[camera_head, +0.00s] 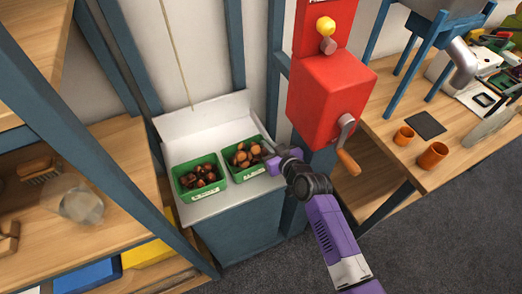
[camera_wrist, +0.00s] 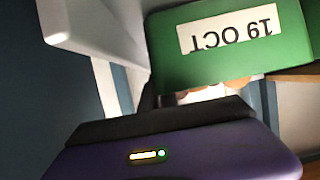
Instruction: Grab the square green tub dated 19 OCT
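Two square green tubs of brown chestnuts stand side by side on a white tray on a blue-grey stand in the head view. The left tub (camera_head: 201,193) has a pale label too small to read. The right tub (camera_head: 247,174) is beside my gripper (camera_head: 267,152), which reaches in from the right at its right rim. In the wrist view a green tub (camera_wrist: 165,58) appears upside down, close up, its white label reading 19 OCT. A dark finger (camera_wrist: 168,100) shows at its rim. Whether the fingers are closed on the rim is hidden.
The white tray (camera_head: 205,110) has a raised back wall. A red machine (camera_head: 325,95) with a crank handle (camera_head: 348,162) stands just right of the tubs, close to my arm. A wooden shelf unit (camera_head: 100,160) with blue posts stands on the left, and a wooden workbench (camera_head: 460,140) on the right.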

